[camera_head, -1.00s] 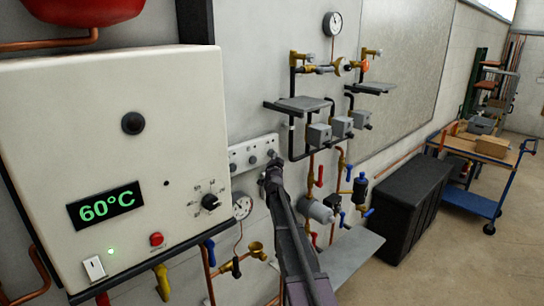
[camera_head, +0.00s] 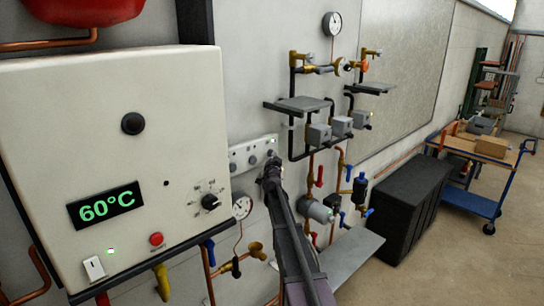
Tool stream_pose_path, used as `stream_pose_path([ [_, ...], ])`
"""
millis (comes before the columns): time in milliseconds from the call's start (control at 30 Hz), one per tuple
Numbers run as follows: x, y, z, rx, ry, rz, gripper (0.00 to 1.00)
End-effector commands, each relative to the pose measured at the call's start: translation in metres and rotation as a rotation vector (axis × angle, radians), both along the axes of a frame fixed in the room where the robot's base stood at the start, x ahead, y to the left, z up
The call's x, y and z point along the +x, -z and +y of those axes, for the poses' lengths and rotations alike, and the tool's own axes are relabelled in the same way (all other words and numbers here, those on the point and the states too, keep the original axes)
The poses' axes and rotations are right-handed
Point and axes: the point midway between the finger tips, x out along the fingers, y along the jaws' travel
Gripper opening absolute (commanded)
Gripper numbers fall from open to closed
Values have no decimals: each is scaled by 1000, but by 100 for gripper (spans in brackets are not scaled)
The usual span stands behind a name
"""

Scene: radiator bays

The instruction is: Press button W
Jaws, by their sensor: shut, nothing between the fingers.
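A small pale button panel (camera_head: 243,157) is fixed to the wall, just right of the white boiler box. It carries a row of small dark round buttons; any letters on it are too small to read, so I cannot tell which is W. My gripper (camera_head: 271,168) is shut and empty, with its tip at the panel's lower right end. It covers part of that end. I cannot tell whether the tip touches the panel or a button.
The boiler box (camera_head: 75,150) with a 60°C display (camera_head: 106,205) fills the left. Pipes, valves and a grey shelf (camera_head: 298,104) stand out from the wall right of my gripper. A black chest (camera_head: 408,205) and blue trolley (camera_head: 480,165) stand farther right, with open floor beside them.

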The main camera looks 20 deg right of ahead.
Motion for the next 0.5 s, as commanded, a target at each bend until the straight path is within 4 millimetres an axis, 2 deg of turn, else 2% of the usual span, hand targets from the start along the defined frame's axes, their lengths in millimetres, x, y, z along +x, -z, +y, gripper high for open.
stream_pose_path([
  [500,-7,1,-2,-1,-2,1,0],
])
